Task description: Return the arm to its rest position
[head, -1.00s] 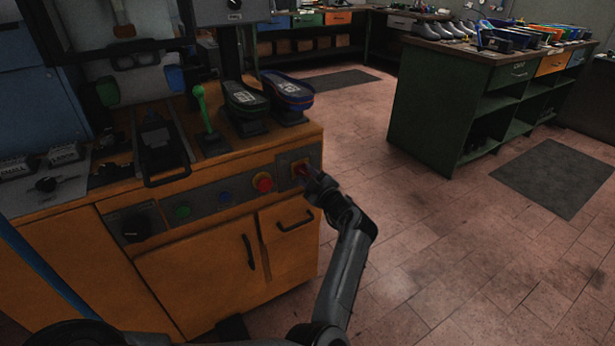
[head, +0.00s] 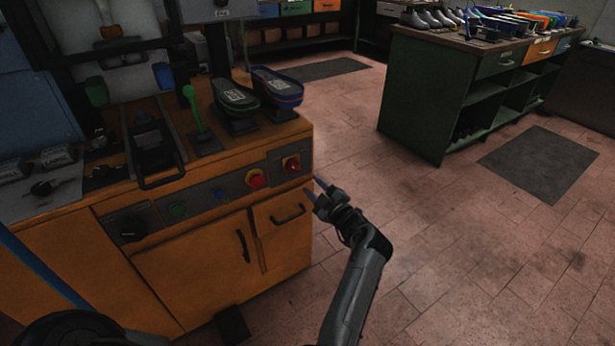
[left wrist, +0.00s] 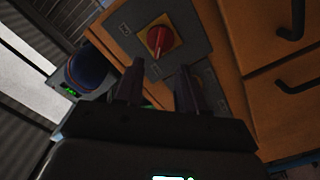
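My left gripper (head: 313,188) is in front of the orange machine cabinet's right corner, apart from it. Its two fingers are spread with nothing between them, and they also show apart in the left wrist view (left wrist: 157,85). A red rotary switch (head: 291,163) on a yellow plate sits on the grey control panel, just up and left of the fingertips. The switch also shows beyond the fingers in the left wrist view (left wrist: 159,40). My right gripper is in neither view.
The orange cabinet (head: 190,285) has protruding handles and a red push button (head: 255,179). Shoe-shaped forms (head: 277,86) and a green lever (head: 194,104) stand on top. A green workbench (head: 412,100) stands back right. Open tiled floor (head: 450,250) lies right of my arm.

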